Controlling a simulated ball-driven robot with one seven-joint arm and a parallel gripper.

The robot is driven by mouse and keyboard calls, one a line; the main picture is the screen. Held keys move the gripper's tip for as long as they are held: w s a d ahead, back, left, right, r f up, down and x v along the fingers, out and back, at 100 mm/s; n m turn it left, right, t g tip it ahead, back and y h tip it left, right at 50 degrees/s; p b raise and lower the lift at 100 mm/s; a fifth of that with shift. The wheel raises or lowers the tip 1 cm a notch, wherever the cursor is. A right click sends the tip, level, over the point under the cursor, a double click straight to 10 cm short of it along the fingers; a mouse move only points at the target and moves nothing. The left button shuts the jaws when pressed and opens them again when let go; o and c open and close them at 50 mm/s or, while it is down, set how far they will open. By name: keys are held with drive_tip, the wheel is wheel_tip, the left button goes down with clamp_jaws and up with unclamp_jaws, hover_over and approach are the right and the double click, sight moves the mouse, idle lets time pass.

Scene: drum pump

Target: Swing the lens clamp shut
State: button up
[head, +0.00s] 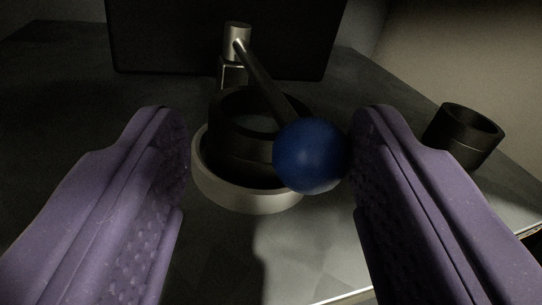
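The lens clamp has a dark lever arm (264,82) that runs from a metal pivot post (237,42) to a blue ball knob (310,156). The arm slants over a black lens (235,150) standing in a pale ring seat (232,193). My gripper (270,140) is open, its two purple fingers apart on either side of the lens and knob. The knob is close to the right finger's inner face; I cannot tell whether they touch. The knob hides part of the lens and the ring's right side.
A black cylindrical cup (464,135) stands on the dark table (60,80) at the right, beyond the right finger. A dark upright panel (170,40) stands behind the pivot post. The table's front edge shows at the lower right. The table at the left is clear.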

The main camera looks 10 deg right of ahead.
drive_tip(key=shift+f, duration=0.15)
drive_tip(key=s+b, duration=0.1)
drive_tip(key=s, duration=0.6)
drive_tip(key=shift+s+a, duration=0.25)
drive_tip(key=shift+s, duration=0.15)
drive_tip(key=w+d+r+n+y+b, duration=0.1)
drive_tip(key=w+d+r+y+b, duration=0.15)
drive_tip(key=d+b, duration=0.45)
drive_tip(key=w+d+r+y+b, duration=0.2)
drive_tip(key=d+y+b, duration=0.15)
drive_tip(key=b, duration=0.85)
drive_tip(key=s+d+f+m+g+h+b, duration=0.1)
drive_tip(key=s+d+h+b, duration=0.1)
drive_tip(key=s+d+b, duration=0.3)
drive_tip(key=s+d+f+m+g+h+b, duration=0.1)
drive_tip(key=s+d+b, duration=0.5)
drive_tip(key=d, duration=0.6)
drive_tip(key=shift+d+g+h, duration=0.3)
drive_tip(key=shift+d+h, duration=0.05)
drive_tip(key=shift+h, duration=0.55)
drive_tip(key=shift+s+f, duration=0.1)
